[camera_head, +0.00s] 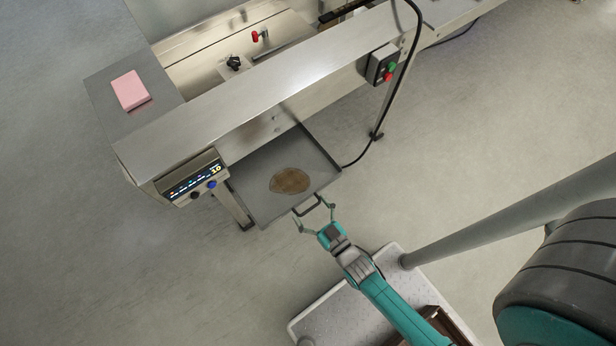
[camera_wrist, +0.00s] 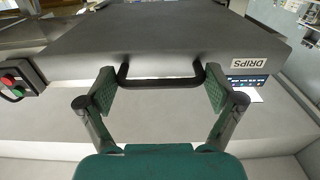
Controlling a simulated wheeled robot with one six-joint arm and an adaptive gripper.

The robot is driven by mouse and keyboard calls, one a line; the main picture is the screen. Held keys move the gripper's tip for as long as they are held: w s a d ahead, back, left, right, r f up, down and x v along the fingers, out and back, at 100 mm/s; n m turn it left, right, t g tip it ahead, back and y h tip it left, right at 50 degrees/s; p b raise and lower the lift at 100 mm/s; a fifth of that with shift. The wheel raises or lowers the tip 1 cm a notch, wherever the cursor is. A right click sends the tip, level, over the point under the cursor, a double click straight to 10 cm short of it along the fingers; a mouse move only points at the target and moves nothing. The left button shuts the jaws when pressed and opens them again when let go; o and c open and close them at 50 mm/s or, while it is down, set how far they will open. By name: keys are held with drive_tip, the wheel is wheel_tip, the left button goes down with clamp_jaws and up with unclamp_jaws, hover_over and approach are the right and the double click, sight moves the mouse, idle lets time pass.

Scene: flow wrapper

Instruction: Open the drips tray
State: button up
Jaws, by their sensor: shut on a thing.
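The drips tray (camera_head: 258,207) is a grey, shallow, open-topped tray that sticks out from under the machine in the head view. A brown puddle (camera_head: 290,181) lies in it. Its dark bar handle (camera_head: 310,209) is on the front edge nearest my arm. In the wrist view, the tray's front (camera_wrist: 190,45) carries a white DRIPS label (camera_wrist: 257,62), and the handle (camera_wrist: 160,82) spans between my finger pads. My gripper (camera_head: 315,211) is shut on the handle, one green pad at each end; it also shows in the wrist view (camera_wrist: 160,88).
The steel flow wrapper (camera_head: 240,100) stands above the tray. A control panel (camera_head: 195,182) is left of the tray; a red and green button box (camera_head: 382,66) and a hanging black cable (camera_head: 392,100) are right. A pink block (camera_head: 130,90) lies on the machine. Floor (camera_head: 460,130) is clear to the right.

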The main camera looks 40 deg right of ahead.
drive_tip(key=shift+d, duration=0.1)
drive_tip(key=o, duration=1.4)
drive_tip(key=shift+c, duration=0.2)
drive_tip(key=s, duration=1.2)
